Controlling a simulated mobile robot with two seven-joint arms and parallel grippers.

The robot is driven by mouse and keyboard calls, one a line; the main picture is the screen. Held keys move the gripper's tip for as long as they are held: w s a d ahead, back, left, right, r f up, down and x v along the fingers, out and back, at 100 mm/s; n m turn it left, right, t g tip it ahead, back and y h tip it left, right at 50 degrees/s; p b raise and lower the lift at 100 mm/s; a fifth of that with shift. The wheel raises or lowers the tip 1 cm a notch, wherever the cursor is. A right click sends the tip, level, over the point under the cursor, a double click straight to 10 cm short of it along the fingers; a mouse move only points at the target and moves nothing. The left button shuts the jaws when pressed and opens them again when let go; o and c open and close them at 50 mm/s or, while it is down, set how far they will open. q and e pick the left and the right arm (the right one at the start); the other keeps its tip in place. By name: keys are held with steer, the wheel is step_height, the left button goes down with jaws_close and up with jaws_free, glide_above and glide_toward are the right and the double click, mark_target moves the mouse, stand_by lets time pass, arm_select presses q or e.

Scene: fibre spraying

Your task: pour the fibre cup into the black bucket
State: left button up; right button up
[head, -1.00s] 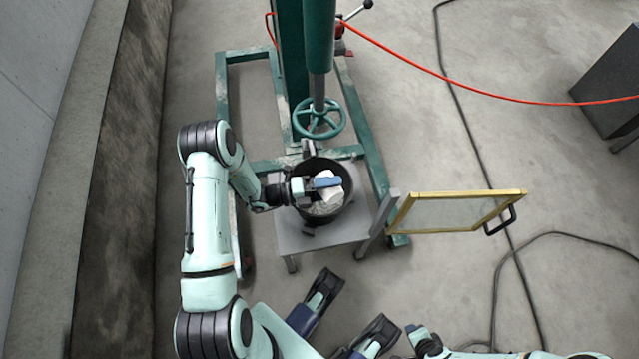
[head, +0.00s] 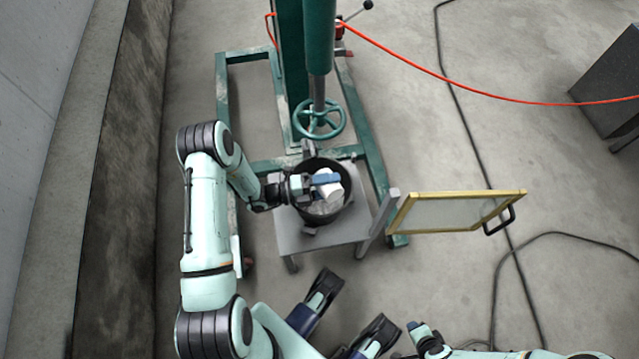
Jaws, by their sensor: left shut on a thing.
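The black bucket (head: 345,213) stands on a small grey table and is open at the top. Pale grey material, which looks like fibre, shows inside it. The white fibre cup (head: 334,191) is over the bucket's mouth and looks tilted. My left gripper (head: 326,178) is shut on the cup, reaching in from the left; its fingers hide part of the cup. I cannot see clearly whether anything is still in the cup. A small part of my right gripper (head: 414,329) shows at the bottom edge, away from the bucket; its jaws cannot be made out.
A green stand with a handwheel (head: 319,122) rises just behind the bucket. The grey table (head: 291,236) has a post at its right, beside a yellow-framed panel (head: 455,211). A red hose (head: 450,79) and black cables (head: 462,110) cross the floor at right.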

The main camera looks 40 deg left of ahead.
arm_select(q)
steer(key=shift+a+r, duration=0.1)
steer(key=shift+r, duration=0.15)
arm_select(e)
steer(key=shift+w+r, duration=0.3)
arm_select(q)
steer(key=shift+a+r+n+p, duration=0.1)
steer(key=shift+r+n+p, duration=0.4)
steer(key=shift+n, duration=0.1)
arm_select(e)
steer(key=shift+s+a+r, duration=0.1)
steer(key=shift+a+r, duration=0.1)
steer(key=shift+r, duration=0.2)
arm_select(q)
steer(key=shift+w+a+r+n+t+p, duration=0.2)
steer(key=shift+r+n+t+p, duration=0.25)
steer(key=shift+r+n, duration=0.35)
arm_select(e)
steer(key=shift+s+a+r, duration=0.4)
steer(key=shift+s+r, duration=0.05)
steer(key=shift+s, duration=0.3)
